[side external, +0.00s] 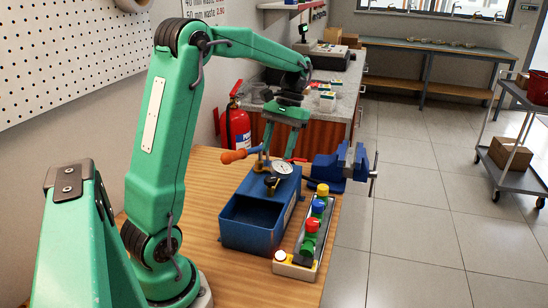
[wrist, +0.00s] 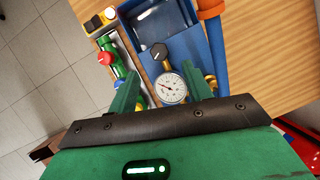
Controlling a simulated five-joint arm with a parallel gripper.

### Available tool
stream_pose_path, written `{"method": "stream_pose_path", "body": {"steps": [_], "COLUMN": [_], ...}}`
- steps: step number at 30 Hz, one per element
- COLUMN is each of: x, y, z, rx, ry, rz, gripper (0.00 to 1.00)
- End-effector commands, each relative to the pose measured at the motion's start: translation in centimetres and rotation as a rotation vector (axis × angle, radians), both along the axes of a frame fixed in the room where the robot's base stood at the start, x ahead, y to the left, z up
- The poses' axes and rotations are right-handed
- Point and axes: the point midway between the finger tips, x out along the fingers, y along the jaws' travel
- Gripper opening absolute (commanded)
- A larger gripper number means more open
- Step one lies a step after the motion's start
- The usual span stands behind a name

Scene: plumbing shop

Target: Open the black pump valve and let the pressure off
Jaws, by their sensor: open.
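The black pump valve is a small dark knob (side external: 271,183) on the blue test pump (side external: 245,231), just in front of the round white pressure gauge (side external: 282,168). In the wrist view the black knob (wrist: 158,50) lies beyond the gauge (wrist: 171,87), whose face shows between my fingers; the needle reading is too small to tell. My gripper (side external: 278,152) points down above the gauge end of the pump.
The pump's orange handle (side external: 235,155) sticks out left of my gripper. A rail of coloured knobs (side external: 312,225) stands to the pump's right. A blue vise (side external: 345,165) is at the bench's far right. A fire extinguisher (side external: 236,128) stands behind. Bare wood (side external: 210,172) lies left of the pump.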

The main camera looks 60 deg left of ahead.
Motion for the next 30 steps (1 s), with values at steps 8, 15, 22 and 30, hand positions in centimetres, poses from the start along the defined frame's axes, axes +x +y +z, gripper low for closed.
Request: {"method": "stream_pose_path", "body": {"steps": [8,15,22,30], "x": [0.1,0.1,0.0,-0.5], "y": [0.1,0.2,0.2,-0.1], "z": [0.3,0.3,0.2,-1.1], "rx": [0.000,-0.012,-0.016,-0.016], "ry": [0.000,-0.005,-0.006,-0.004], "rz": [0.000,-0.026,-0.036,-0.036], "gripper": [0.50,0.50,0.50,0.50]}}
